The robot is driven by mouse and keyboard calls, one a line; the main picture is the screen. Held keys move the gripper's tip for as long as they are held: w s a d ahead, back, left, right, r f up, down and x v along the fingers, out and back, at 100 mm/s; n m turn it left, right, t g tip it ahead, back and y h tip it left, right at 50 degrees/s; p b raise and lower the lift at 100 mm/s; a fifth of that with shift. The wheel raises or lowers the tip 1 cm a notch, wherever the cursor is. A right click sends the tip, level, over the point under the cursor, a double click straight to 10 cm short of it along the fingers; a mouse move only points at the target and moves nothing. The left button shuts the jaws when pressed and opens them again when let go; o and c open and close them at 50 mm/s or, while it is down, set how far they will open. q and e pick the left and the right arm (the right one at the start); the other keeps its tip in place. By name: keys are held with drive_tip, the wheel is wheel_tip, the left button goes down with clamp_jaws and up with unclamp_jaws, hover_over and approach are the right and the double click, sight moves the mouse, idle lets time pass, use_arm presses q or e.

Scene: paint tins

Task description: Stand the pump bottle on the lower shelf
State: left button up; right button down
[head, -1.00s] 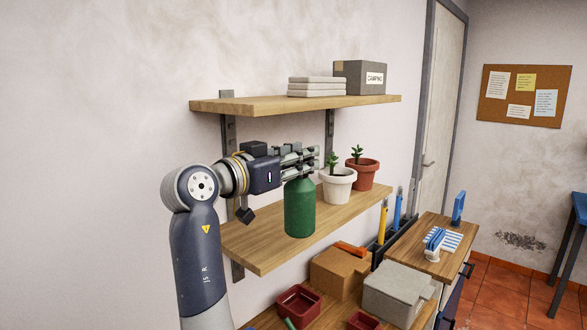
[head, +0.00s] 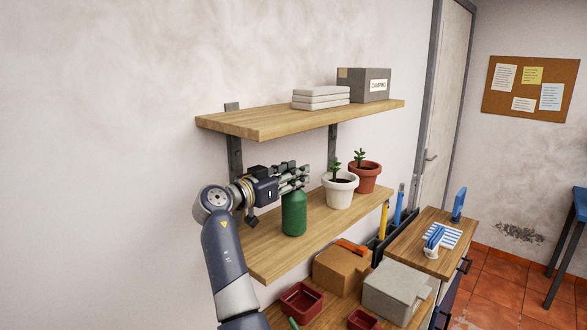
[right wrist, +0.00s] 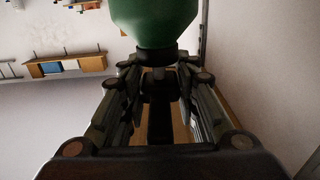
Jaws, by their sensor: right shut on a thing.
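The pump bottle (head: 294,214) has a green body and appears upright over the left part of the lower shelf (head: 262,262). Its base shows against the board; I cannot tell whether it touches it. My right gripper (head: 292,180) reaches in from the left side and is shut around the bottle's top, hiding the pump in the head view. In the right wrist view, the green bottle (right wrist: 155,22) shows at the top, with its dark collar (right wrist: 155,55) between the fingers (right wrist: 158,75). My left gripper is not in view.
A white plant pot (head: 340,192) and a terracotta pot (head: 365,178) stand right of the bottle on the lower shelf. The upper shelf (head: 270,122) hangs above the gripper. Below are a cardboard box (head: 340,270), a grey box (head: 396,293) and red trays (head: 301,303).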

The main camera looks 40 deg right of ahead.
drive_tip(key=shift+f, duration=0.15)
drive_tip(key=shift+f+b, duration=0.1)
drive_tip(key=shift+b, duration=0.25)
drive_tip(key=c, duration=1.2)
unclamp_jaws()
drive_tip(key=shift+c, duration=0.2)
